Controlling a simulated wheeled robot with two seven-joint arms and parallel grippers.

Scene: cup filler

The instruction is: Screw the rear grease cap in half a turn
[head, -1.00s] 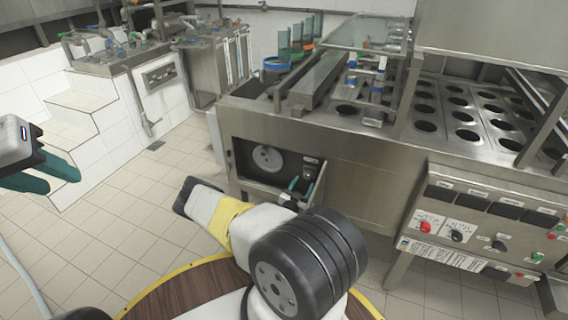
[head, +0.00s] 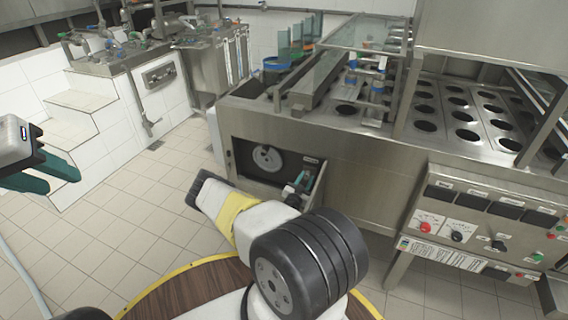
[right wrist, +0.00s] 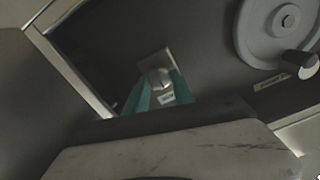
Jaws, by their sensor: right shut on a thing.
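A small pale grease cap (right wrist: 158,80) sits in front of a square plate on the dark panel in the right wrist view. My right gripper (right wrist: 160,92) has its teal fingers on either side of it and is shut on it. In the head view my right gripper (head: 299,181) reaches into the open bay at the machine's lower left; the cap is hard to make out there. I cannot tell from the frames whether this is the rear cap. My left gripper (head: 50,178) is open and empty at the far left, with a gap between its teal fingers.
The bay's metal edge (right wrist: 72,75) runs beside my gripper. Tiled floor (head: 130,215) is clear at left.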

